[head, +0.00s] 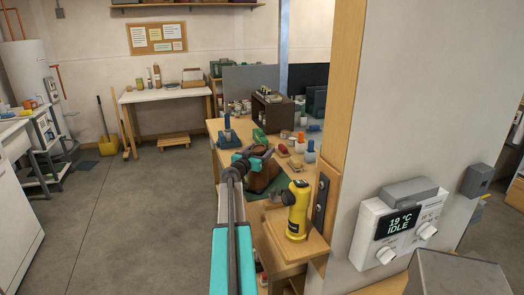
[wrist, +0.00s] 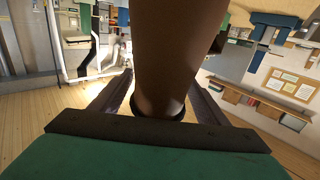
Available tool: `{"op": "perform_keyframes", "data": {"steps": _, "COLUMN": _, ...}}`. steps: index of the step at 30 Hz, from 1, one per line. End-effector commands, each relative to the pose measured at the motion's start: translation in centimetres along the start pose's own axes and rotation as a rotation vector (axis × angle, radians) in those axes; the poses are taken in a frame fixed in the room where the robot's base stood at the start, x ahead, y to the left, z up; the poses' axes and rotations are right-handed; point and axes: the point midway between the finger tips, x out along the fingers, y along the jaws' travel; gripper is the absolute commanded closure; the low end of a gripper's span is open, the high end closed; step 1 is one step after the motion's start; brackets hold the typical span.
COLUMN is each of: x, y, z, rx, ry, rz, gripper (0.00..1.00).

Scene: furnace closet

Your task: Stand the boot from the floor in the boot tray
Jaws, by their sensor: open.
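A brown boot (head: 264,175) shows partly behind my gripper (head: 258,154) in the head view, at the workbench. Its lower part is partly hidden by my arm. In the wrist view the brown boot shaft (wrist: 174,55) fills the middle, with a dark rim at its near end. My gripper (wrist: 160,82) is open, with one finger on each side of the shaft. I cannot tell whether the fingers touch it. A dark green flat surface (head: 277,188) lies beside the boot; I cannot tell whether it is the boot tray.
A yellow device (head: 298,211) stands on a wooden tray (head: 318,243) close to the right of my arm. A wall post (head: 352,120) with a thermostat (head: 398,225) blocks the right. Bottles and small items crowd the workbench (head: 228,154) behind. The floor (head: 130,220) at left is clear.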

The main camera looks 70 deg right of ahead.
Motion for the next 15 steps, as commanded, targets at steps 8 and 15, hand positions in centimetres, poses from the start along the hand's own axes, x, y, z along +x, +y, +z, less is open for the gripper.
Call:
{"op": "perform_keyframes", "data": {"steps": 8, "x": -3.2, "y": 0.1, "z": 0.0, "rx": 0.000, "ry": 0.000, "rz": 0.000, "gripper": 0.32}}
{"op": "perform_keyframes", "data": {"steps": 15, "x": -5.8, "y": 0.1, "z": 0.0, "rx": 0.001, "ry": 0.000, "rz": -0.001, "gripper": 0.32}}
